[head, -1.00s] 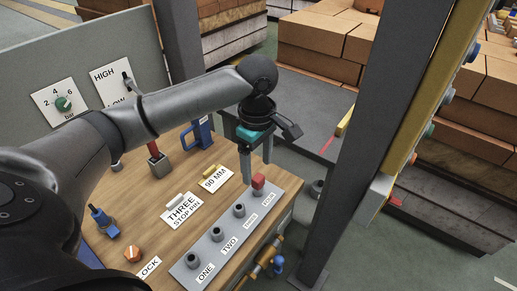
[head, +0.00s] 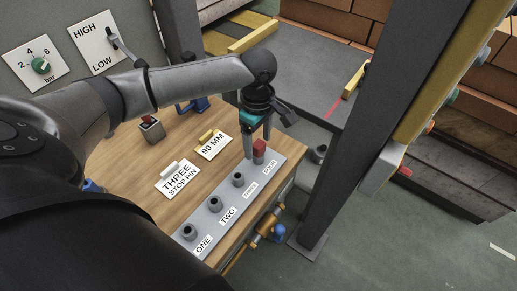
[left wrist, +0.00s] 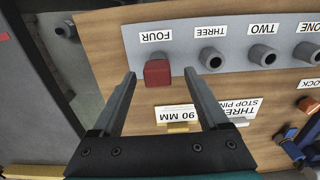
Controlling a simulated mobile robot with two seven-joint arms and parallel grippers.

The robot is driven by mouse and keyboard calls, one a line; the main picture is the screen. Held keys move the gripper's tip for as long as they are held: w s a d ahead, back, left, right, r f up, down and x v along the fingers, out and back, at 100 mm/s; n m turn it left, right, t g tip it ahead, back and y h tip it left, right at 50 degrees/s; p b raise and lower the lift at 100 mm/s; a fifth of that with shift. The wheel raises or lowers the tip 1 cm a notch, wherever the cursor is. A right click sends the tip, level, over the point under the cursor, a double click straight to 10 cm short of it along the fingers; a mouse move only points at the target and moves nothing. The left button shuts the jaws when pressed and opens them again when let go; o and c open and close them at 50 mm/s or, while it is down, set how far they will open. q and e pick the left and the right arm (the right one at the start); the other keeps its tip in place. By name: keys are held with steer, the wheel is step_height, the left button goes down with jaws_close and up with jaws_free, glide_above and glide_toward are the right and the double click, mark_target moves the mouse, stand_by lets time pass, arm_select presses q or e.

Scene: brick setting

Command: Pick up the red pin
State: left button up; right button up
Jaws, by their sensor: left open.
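The red pin (head: 259,148) stands in the hole labelled FOUR at the far end of the grey strip (head: 211,223) on the wooden bench top. In the left wrist view the red pin (left wrist: 157,73) shows its square red head beyond and between my two fingertips. My left gripper (head: 257,150) is open and empty, pointing down at the pin; its fingers do not grip it. The left gripper's fingers also show in the left wrist view (left wrist: 160,82). The pin's lower part is hidden in its hole. My right gripper is not in view.
Open sockets labelled ONE (head: 187,232), TWO (head: 214,205) and THREE (head: 238,180) line the strip. Cards reading THREE STOP PIN (head: 177,181) and 90 MM (head: 213,146) lie beside it. A dark upright post (head: 352,125) stands close on the right.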

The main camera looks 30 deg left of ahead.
mark_target(258, 151)
arm_select(q)
step_height(258, 151, down, 5)
steer(key=shift+w+r+b, duration=0.1)
steer(key=shift+w+b, duration=0.05)
steer(key=shift+b, duration=0.5)
jaws_close()
